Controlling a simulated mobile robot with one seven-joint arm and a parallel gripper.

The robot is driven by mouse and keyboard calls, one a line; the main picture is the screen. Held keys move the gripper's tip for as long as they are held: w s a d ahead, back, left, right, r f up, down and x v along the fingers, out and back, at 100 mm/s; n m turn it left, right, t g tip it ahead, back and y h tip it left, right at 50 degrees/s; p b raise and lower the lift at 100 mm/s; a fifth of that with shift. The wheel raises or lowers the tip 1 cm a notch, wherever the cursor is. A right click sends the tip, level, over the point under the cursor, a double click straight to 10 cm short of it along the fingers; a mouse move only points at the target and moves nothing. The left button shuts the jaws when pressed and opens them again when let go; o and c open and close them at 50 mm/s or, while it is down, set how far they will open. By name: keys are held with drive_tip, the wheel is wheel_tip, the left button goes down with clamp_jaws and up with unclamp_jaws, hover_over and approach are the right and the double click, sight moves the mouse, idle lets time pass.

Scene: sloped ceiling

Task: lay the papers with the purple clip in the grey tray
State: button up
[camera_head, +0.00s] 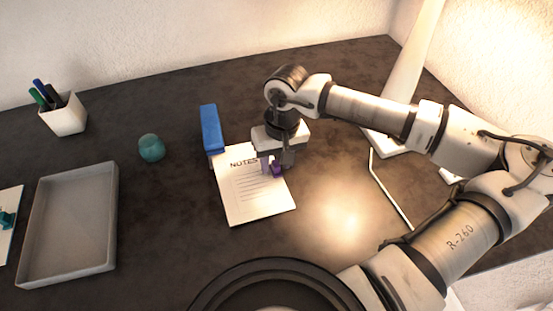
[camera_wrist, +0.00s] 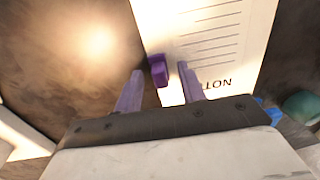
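The papers (camera_head: 250,200) lie flat on the dark table, with a heading and ruled lines; they also show in the wrist view (camera_wrist: 225,30). The purple clip (camera_head: 278,169) sits on the papers' right edge; in the wrist view the clip (camera_wrist: 158,70) stands between and just beyond my fingertips. My gripper (camera_wrist: 158,82) is open, with its fingers apart on either side of the clip. In the head view my gripper (camera_head: 272,165) hangs over the papers' upper right edge. The empty grey tray (camera_head: 108,222) lies at the left of the table.
A blue box-like object (camera_head: 211,130) stands at the papers' upper left corner. A teal lump (camera_head: 151,148) lies between it and the tray. A white pen cup (camera_head: 66,117) stands at the back left. Another sheet with a teal clip (camera_head: 7,218) lies left of the tray.

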sight(286, 196)
clamp_jaws()
drive_tip(key=shift+s+d+b, duration=0.4)
drive_tip(key=shift+s, duration=0.7)
drive_tip(key=shift+s+d+b, duration=0.35)
drive_tip(key=shift+s, duration=0.75)
drive_tip(key=shift+s+d+b, duration=0.4)
drive_tip(key=shift+s, duration=0.7)
drive_tip(key=shift+o, duration=0.2)
unclamp_jaws()
